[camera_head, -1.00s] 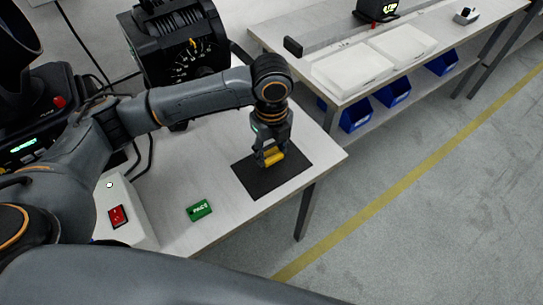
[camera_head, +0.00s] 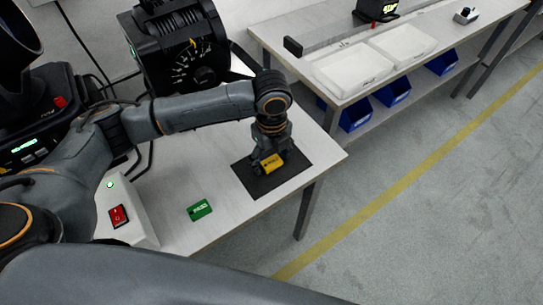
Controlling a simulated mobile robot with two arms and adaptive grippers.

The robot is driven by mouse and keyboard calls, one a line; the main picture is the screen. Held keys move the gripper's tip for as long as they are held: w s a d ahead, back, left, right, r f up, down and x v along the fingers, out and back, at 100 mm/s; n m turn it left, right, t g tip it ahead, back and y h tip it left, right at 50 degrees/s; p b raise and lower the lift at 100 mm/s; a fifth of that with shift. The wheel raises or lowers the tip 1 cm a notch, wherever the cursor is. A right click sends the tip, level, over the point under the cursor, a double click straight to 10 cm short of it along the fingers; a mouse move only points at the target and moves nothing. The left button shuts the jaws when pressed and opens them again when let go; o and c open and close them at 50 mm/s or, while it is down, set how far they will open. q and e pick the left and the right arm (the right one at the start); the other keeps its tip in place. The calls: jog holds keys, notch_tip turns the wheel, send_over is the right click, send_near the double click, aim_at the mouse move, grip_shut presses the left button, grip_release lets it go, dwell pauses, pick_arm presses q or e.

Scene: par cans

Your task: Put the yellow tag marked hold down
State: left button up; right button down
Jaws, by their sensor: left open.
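The yellow tag (camera_head: 273,162) lies on the black mat (camera_head: 262,186) near the table's right corner. Its lettered face shows, but the marking is too small to read. My left gripper (camera_head: 265,166) is open and low over the mat, right at the tag, with fingers around or beside it. I cannot tell whether they still touch it. A green tag (camera_head: 199,210) with pale lettering lies on the table to the left of the mat. My right gripper is not in view.
A white box with a red switch (camera_head: 118,216) stands at the table's left. A black machine with a dial (camera_head: 187,60) is at the back. A second bench with white trays (camera_head: 352,69) and blue bins (camera_head: 392,92) stands beyond. Bare table surrounds the green tag.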

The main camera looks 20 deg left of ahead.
aim_at(272, 162)
pick_arm(q)
notch_tip(272, 162, up, 12)
jog(key=shift+r, duration=0.2)
